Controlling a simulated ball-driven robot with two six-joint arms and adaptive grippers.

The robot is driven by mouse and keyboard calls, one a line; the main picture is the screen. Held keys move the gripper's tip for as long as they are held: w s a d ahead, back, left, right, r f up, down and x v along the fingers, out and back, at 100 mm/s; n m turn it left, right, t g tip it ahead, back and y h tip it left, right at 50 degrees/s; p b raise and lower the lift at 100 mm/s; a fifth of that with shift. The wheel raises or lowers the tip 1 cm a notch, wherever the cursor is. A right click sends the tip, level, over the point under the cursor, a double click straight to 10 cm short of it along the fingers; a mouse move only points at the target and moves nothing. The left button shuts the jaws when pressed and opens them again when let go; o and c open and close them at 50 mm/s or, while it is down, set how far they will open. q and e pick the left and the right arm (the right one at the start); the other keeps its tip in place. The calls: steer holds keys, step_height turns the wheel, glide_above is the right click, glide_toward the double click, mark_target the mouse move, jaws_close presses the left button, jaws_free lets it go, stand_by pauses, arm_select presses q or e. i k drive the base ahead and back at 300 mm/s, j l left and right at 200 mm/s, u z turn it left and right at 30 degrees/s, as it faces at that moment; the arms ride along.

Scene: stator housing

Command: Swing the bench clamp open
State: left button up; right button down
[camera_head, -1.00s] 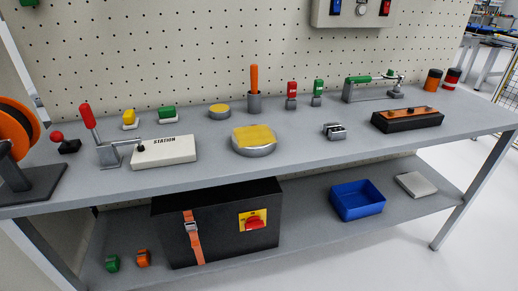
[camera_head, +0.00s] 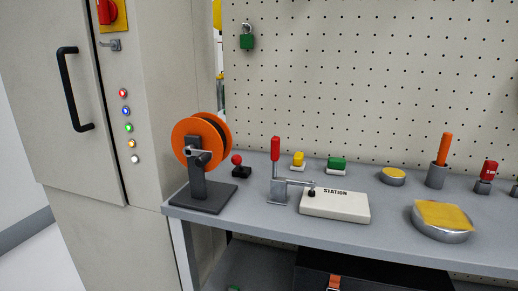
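The bench clamp (camera_head: 279,188) stands near the left end of the bench in the head view. It has a grey metal base and an upright red handle (camera_head: 275,149). Its arm (camera_head: 297,183) reaches right, and its dark tip rests on or just above the left part of the white block marked STATION (camera_head: 335,206). Neither of my grippers is in view.
An orange reel on a dark stand (camera_head: 198,160) is left of the clamp. A red-knobbed lever (camera_head: 239,167), yellow button (camera_head: 297,161) and green button (camera_head: 336,165) sit behind. A grey cabinet (camera_head: 60,120) adjoins the bench's left end.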

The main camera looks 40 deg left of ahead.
mark_target(275, 141)
steer(key=j+u, duration=0.3)
steer(key=j, duration=1.25)
